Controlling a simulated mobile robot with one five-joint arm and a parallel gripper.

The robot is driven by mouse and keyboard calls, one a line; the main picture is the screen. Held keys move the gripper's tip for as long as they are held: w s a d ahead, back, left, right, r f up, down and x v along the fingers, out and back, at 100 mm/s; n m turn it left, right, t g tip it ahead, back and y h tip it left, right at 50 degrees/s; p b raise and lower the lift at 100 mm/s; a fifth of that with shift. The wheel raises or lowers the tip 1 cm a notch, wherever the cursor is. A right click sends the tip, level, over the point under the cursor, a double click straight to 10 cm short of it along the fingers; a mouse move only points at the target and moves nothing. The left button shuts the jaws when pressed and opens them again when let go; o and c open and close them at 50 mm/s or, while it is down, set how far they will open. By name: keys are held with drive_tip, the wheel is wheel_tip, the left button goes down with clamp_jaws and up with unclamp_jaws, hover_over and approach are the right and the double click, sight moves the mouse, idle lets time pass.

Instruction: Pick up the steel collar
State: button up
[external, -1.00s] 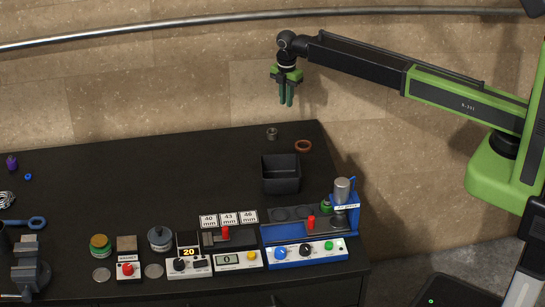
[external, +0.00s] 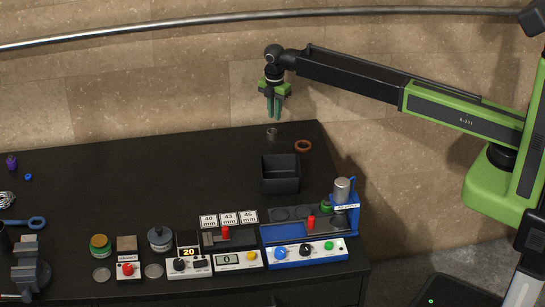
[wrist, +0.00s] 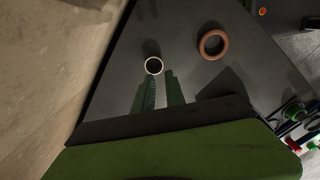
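The steel collar (external: 272,134) is a small grey ring near the back right edge of the black table. In the wrist view the collar (wrist: 153,66) shows as a pale ring with a dark hole, just beyond my fingertips. My gripper (external: 274,115) points down above the collar, apart from it. In the wrist view my gripper (wrist: 160,76) shows two green fingers with a gap between them and nothing held.
A copper-brown ring (external: 303,146) lies right of the collar; it also shows in the wrist view (wrist: 213,44). A black open bin (external: 281,187) stands in front of them. A blue press (external: 346,212) and several control boxes line the front edge. The table left of the collar is clear.

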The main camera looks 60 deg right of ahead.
sight(276, 139)
wheel_tip(276, 139, down, 8)
drive_tip(key=b, duration=0.6)
drive_tip(key=shift+s+d+b, duration=0.1)
drive_tip(key=shift+s+b, duration=0.05)
drive_tip(key=shift+b, duration=0.15)
drive_tip(key=shift+r, duration=0.1)
clamp_jaws()
